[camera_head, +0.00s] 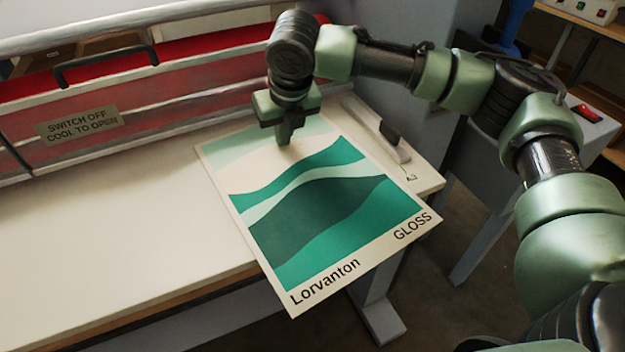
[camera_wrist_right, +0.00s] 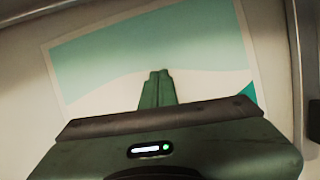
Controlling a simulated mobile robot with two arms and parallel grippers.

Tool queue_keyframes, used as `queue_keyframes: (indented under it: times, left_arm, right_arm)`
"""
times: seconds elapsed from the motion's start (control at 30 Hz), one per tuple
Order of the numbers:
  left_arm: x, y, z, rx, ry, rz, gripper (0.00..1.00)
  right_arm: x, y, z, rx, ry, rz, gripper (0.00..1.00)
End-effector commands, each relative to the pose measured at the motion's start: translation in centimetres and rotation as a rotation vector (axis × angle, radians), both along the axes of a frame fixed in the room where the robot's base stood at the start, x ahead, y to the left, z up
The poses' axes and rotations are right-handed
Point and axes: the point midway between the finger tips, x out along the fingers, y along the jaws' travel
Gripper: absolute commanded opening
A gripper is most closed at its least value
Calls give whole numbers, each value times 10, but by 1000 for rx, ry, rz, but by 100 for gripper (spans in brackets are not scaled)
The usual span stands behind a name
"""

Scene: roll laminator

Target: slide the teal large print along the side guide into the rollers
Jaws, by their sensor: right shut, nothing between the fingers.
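The teal large print (camera_head: 315,208) lies on the white feed table, turned at an angle, with its near edge and the words "Lorvanton" and "GLOSS" overhanging the table's front edge. Its far part also shows in the right wrist view (camera_wrist_right: 208,52). My right gripper (camera_head: 284,142) is shut and empty, fingertips down at the far part of the print; whether they touch it I cannot tell. The side guide (camera_head: 376,128) is a pale rail with a dark clamp, just right of the print. The rollers (camera_head: 190,124) are silvery bars along the machine's front. My left gripper is not in view.
The white feed table (camera_head: 110,240) is clear to the left of the print. A red cover with a black handle (camera_head: 105,66) and a sign "SWITCH OFF COOL TO OPEN" (camera_head: 78,126) spans the back. A grey housing with a red switch (camera_head: 583,112) stands at right.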

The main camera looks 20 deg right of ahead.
Motion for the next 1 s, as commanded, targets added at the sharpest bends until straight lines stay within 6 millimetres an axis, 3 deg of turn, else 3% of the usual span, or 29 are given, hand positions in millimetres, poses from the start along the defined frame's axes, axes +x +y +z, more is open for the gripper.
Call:
queue_keyframes:
  times: [0.53, 1.0]
  left_arm:
    - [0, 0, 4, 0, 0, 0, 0]
    - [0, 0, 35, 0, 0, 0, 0]
  right_arm:
    - [-2, -3, -3, -2, 12, 1, 0]
    - [-1, -38, 0, -4, 12, -4, 0]
